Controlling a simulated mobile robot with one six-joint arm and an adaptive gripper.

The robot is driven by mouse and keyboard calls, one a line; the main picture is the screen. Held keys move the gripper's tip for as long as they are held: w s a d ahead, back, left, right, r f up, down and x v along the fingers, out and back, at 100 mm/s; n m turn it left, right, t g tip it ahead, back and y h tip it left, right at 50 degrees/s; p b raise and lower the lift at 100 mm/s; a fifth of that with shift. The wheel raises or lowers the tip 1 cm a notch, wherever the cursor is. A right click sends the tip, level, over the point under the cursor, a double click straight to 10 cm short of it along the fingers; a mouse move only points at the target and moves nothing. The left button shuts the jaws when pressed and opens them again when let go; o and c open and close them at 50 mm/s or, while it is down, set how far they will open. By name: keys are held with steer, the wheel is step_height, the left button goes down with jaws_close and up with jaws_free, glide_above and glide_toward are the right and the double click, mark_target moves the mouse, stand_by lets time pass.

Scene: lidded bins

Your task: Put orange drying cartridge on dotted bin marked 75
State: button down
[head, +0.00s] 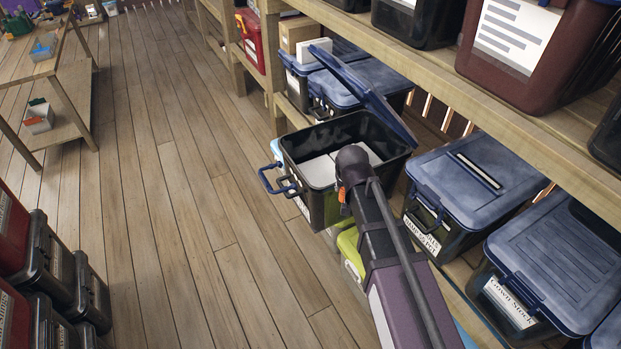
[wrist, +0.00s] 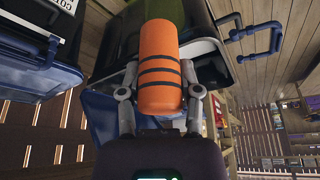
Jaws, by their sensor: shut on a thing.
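An orange cartridge with black stripes (wrist: 161,60) is held upright in the wrist view. My gripper (wrist: 160,82) is shut on it, with a finger on each side. In the head view a small orange patch of the cartridge (head: 344,209) shows beside my arm, at the near side of an open black bin (head: 322,203). That bin has its blue lid (head: 370,92) raised and pale contents inside. My arm hides part of the bin and most of the gripper. I cannot make out dots or a 75 on any bin.
Closed blue-lidded bins stand to the right (head: 481,178) and far right (head: 565,258). A wooden shelf (head: 470,95) with more bins overhangs them. Dark bins (head: 48,262) are stacked at left. A wooden table (head: 62,105) stands upper left. The plank floor between is clear.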

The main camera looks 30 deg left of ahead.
steer(key=shift+w+a, duration=0.15)
steer(key=shift+w, duration=0.1)
steer(key=shift+s+a, duration=0.1)
steer(key=shift+a, duration=0.1)
stand_by(0.4)
